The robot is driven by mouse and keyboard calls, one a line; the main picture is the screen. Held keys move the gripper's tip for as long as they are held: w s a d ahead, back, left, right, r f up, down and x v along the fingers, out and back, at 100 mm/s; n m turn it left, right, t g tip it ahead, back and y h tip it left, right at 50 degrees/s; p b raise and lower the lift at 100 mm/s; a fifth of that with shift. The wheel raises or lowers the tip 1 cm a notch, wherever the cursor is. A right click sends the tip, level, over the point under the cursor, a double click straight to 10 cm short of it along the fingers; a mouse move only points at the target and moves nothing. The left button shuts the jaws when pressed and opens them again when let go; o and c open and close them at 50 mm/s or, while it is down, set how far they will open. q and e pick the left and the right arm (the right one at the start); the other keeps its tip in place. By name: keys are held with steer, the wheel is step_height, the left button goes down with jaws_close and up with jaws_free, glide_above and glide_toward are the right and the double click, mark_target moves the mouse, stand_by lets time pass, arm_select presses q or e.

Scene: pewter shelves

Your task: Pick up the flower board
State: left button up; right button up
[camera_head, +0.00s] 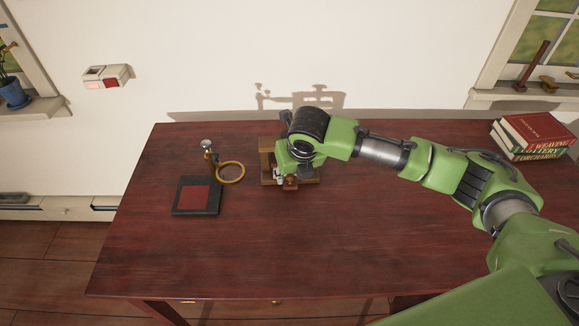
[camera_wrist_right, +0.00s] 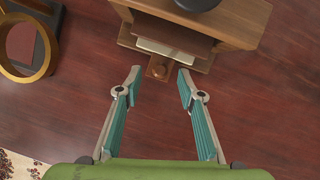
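A small wooden stand (camera_head: 267,160) is on the table below my right arm, partly hidden by it. The wrist view shows its wooden top (camera_wrist_right: 225,18) and, under that, a pale flat layer (camera_wrist_right: 172,53) that may be the flower board. A small brown block-like tab (camera_wrist_right: 160,67) sticks out at its front; the tab also shows in the head view (camera_head: 290,183). My right gripper (camera_wrist_right: 160,76) is open, its fingertips on either side of the tab with visible gaps. Nothing is between its fingers except the tab's front end. My left gripper is in neither view.
Left of the stand are a brass ring (camera_head: 231,172) with a knobbed post and a dark square piece with a red panel (camera_head: 194,197). Stacked books (camera_head: 530,138) lie at the back right. The table's front and middle (camera_head: 290,245) are clear.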

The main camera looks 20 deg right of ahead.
steer(key=x, duration=0.2)
steer(key=shift+w+f, duration=0.15)
steer(key=shift+f, duration=0.05)
jaws_close()
steer(key=shift+r, duration=0.1)
